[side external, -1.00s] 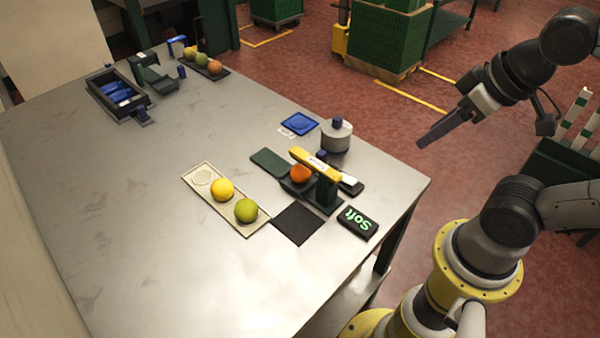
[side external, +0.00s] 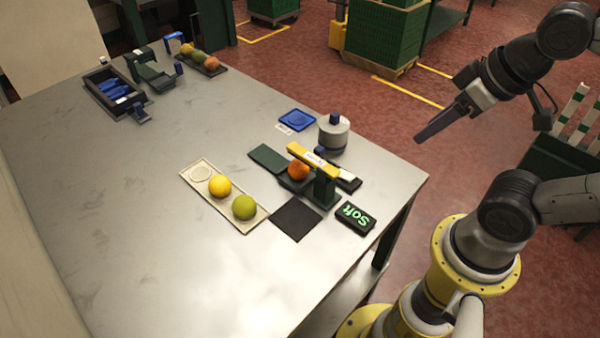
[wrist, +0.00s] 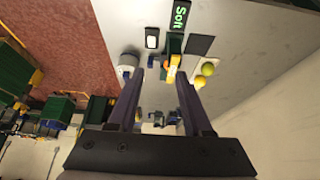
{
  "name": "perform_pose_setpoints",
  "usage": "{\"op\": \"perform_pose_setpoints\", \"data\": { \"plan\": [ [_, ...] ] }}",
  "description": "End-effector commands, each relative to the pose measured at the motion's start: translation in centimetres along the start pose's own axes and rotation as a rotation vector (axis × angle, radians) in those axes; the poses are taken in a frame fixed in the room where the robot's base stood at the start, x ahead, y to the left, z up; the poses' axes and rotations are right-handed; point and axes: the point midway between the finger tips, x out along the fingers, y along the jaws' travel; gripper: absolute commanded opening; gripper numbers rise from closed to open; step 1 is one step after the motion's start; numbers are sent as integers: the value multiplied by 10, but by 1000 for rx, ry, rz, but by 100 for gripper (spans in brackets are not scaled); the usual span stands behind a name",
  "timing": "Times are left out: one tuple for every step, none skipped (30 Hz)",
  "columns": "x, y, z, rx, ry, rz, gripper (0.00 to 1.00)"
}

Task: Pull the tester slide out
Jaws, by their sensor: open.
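The tester (side external: 325,187) is a dark green stand with a yellow bar (side external: 312,159) across its top, near the table's right corner. An orange (side external: 298,170) sits under the bar on a dark piece (side external: 293,187) that looks like the slide. The bar and stand partly hide it. A flat dark green plate (side external: 267,158) extends to the left.
A pale tray (side external: 212,203) holds a yellow fruit and a green fruit, with one empty hollow. A black mat (side external: 296,219) lies before the tester. A grey cylinder (side external: 334,136) and blue dish (side external: 297,119) stand behind.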

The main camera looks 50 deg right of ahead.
Motion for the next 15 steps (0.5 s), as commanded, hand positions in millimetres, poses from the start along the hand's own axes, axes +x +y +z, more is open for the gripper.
{"op": "perform_pose_setpoints", "data": {
  "plan": [
    [0, 0, 0, 0, 0, 0, 50],
    [0, 0, 0, 0, 0, 0, 55],
    [0, 0, 0, -4, -2, 0, 57],
    [-2, 0, -1, -7, 1, 0, 57],
    [-4, 0, -4, -9, 10, 0, 57],
    [-8, 0, -10, -12, 23, 0, 57],
    [-11, 0, -16, -15, 29, 0, 57],
    [-13, 0, -24, -17, 30, 0, 57],
    [-14, 0, -34, -20, 24, 1, 57],
    [-14, 0, -42, -21, 18, 1, 57],
    [-14, 1, -50, -22, 10, 2, 57],
    [-13, 1, -61, -24, -1, 3, 57],
    [-11, 2, -70, -25, -12, 3, 57],
    [-8, 2, -79, -27, -23, 4, 57],
    [-4, 3, -91, -28, -40, 4, 57]
  ]
}}
